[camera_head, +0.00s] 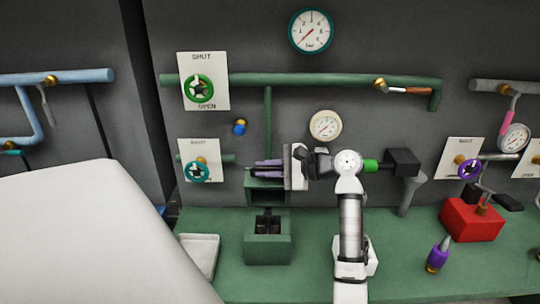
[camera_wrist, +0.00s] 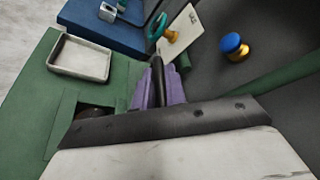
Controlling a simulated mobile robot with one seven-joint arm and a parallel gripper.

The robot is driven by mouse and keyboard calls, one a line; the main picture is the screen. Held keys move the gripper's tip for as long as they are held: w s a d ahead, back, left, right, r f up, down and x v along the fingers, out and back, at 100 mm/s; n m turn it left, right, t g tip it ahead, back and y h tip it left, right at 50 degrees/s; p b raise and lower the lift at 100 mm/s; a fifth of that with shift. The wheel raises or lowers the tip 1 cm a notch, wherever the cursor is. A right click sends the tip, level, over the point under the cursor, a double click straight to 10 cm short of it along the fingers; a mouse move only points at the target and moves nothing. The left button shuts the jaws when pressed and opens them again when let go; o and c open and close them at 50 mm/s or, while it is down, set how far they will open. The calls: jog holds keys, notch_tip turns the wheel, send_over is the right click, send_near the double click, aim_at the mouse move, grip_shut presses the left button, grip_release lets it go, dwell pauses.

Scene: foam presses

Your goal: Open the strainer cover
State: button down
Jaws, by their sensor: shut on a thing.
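The strainer is a green box (camera_head: 267,250) on the green bench, with a dark opening in its top. A green panel that looks like its cover (camera_head: 267,191) stands raised behind the opening. The box and part of its dark opening also show at the lower left in the wrist view. My gripper (camera_head: 266,169) reaches in from the right, just above the panel's top. In the wrist view, its two purple fingers (camera_wrist: 158,90) are shut on a dark bar, seemingly the cover's handle (camera_wrist: 157,72). How the bar joins the panel is hidden.
A pale tray (camera_head: 200,252) lies left of the strainer. Behind it are a teal handwheel (camera_head: 197,172), a blue knob (camera_head: 240,127) and a vertical green pipe (camera_head: 268,115). A red box (camera_head: 472,219) and a purple-handled item (camera_head: 438,257) stand at right. Bench front has room.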

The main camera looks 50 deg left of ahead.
jog(key=a, duration=0.1)
jog(key=w+a+m, duration=0.1)
jog(key=shift+w+a+m+h, duration=0.2)
jog(key=shift+a+m+h, duration=0.1)
jog(key=shift+h, duration=0.1)
jog(key=shift+w+a+f+m+g+h, duration=0.1)
jog(key=shift+w+a+m+g+h, duration=0.3)
jog(key=shift+w+a, duration=0.25)
jog(key=shift+a, duration=0.1)
jog(key=shift+s, duration=0.1)
jog(key=c, duration=1.5)
grip_release()
jog(key=shift+a, duration=0.1)
jog(key=b+v, duration=0.4)
jog(key=v, duration=1)
jog(key=shift+s, duration=0.1)
